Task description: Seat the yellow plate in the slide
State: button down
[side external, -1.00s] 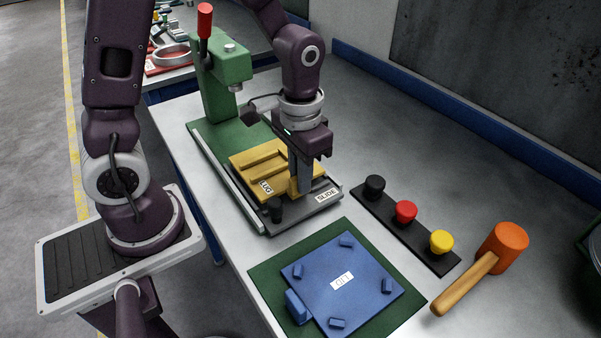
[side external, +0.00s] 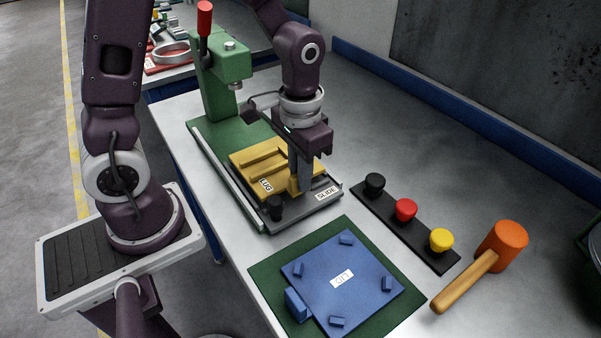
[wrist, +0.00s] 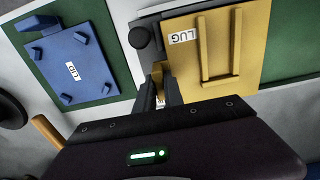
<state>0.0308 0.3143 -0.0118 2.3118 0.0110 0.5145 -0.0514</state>
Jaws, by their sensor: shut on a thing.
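The yellow plate (side external: 248,160), labelled LUG and with raised ribs on top, lies over the grey slide (side external: 327,194) of the green press. My gripper (side external: 300,186) points down at the plate's near right edge and is shut on its upright yellow tab. The wrist view also shows the plate (wrist: 255,50) beside my gripper (wrist: 160,86), with the tab between the fingers. The plate looks roughly level and in line with the slide. Its underside is hidden, so I cannot tell whether it is fully down in the slide.
A black knob (side external: 275,208) stands at the slide's near left corner. The green press column (side external: 216,85) rises behind. A blue plate (side external: 342,280) lies on a green mat in front. A black strip (side external: 385,212) with black, red and yellow buttons and an orange mallet (side external: 503,246) lie right.

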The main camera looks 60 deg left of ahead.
jog(key=shift+f, duration=1.1)
jog(key=c, duration=1.4)
grip_release()
jog(key=shift+o, duration=0.2)
notch_tip(320, 180, up, 6)
jog(key=shift+r, duration=0.5)
